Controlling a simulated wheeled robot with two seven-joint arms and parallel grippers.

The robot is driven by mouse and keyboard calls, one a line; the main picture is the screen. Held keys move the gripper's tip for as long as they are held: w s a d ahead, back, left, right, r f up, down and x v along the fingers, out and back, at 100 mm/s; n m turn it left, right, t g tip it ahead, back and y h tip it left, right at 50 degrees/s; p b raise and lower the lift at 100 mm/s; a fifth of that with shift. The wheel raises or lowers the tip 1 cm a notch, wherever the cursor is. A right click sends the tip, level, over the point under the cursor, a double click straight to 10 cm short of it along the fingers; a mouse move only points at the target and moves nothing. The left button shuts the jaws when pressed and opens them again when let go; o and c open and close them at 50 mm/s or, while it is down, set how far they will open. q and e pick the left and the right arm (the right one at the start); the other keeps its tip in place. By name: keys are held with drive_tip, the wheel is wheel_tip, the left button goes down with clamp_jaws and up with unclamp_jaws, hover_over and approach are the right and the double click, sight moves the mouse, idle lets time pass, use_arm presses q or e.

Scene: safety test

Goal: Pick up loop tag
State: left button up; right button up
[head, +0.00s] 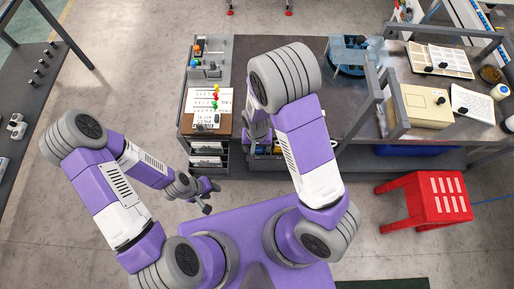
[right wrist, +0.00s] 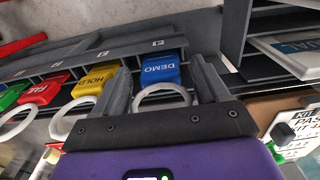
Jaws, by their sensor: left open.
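In the right wrist view, several coloured tags with white loops sit in a row in a grey rack (right wrist: 60,62). They are a blue DEMO tag (right wrist: 160,68), a yellow HOLD tag (right wrist: 95,80), a red FAIL tag (right wrist: 45,88) and a green tag (right wrist: 10,95). My right gripper (right wrist: 162,80) is open, its grey fingers apart on either side of the blue tag; the tag's white loop (right wrist: 162,98) shows between them. Contact cannot be told. In the head view, my arm largely hides the tag rack. My left gripper (head: 206,196) is open and empty, left of the workbench front.
The workbench (head: 345,120) holds a wooden board (head: 195,130) with coloured pegs, a beige box (head: 425,105) and papers. Shelves (right wrist: 290,40) stand close right of the right gripper.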

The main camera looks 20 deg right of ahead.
drive_tip(key=c, duration=0.8)
drive_tip(key=shift+r, duration=0.1)
